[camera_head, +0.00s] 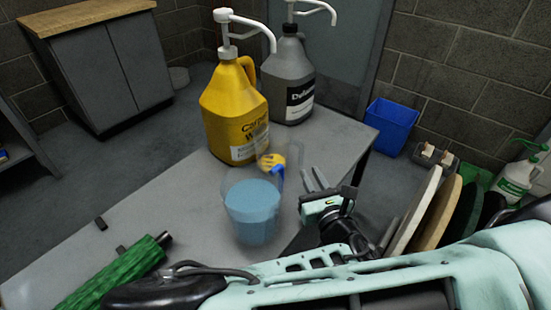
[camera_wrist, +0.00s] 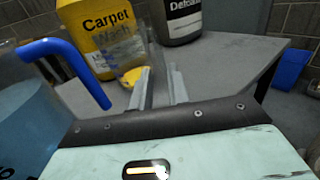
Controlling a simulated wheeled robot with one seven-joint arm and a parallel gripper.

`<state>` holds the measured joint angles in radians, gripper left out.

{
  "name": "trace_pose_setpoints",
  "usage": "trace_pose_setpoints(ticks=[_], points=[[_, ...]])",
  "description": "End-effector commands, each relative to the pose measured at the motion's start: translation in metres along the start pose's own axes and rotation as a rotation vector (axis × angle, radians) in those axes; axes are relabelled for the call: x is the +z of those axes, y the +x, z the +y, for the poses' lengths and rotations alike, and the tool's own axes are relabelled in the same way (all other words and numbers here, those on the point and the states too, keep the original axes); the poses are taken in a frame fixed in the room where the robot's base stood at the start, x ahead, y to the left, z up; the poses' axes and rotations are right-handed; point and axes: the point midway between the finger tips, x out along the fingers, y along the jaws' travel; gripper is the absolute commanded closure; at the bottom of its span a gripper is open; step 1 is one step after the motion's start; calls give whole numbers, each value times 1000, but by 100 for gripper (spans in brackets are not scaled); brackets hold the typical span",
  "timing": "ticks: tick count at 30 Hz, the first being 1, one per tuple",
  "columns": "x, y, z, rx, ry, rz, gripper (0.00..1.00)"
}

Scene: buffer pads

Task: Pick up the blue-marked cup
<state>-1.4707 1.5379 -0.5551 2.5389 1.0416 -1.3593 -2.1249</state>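The blue-marked cup (camera_head: 252,212) is a clear cup with blue liquid and a blue handle, upright on the grey table. In the wrist view its blue handle (camera_wrist: 75,62) and part of its wall show at the left edge. My gripper (camera_head: 314,179) is to the right of the cup, apart from it. In the wrist view its two fingers (camera_wrist: 160,72) stand apart with a narrow gap and nothing visibly held. A second clear cup (camera_wrist: 130,62) with something yellow inside stands beyond the fingertips.
A yellow Carpet Wash jug (camera_head: 232,112) and a grey jug (camera_head: 288,85) with pumps stand at the table's back. A green roll (camera_head: 115,275) and small dark blocks lie at the left. Round pads (camera_head: 415,215) stand at the right. The table (camera_head: 165,200) is clear left of the cup.

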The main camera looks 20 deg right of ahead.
Motion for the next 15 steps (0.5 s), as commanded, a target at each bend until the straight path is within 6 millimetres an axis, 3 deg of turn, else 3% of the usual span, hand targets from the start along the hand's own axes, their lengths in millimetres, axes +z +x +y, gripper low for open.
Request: trace_pose_setpoints(ticks=[3, 10, 15], points=[[1, 18, 0, -2, 2, -1, 83], [1, 33, 0, -2, 2, 0, 83], [1, 58, 0, -4, 3, 0, 83]])
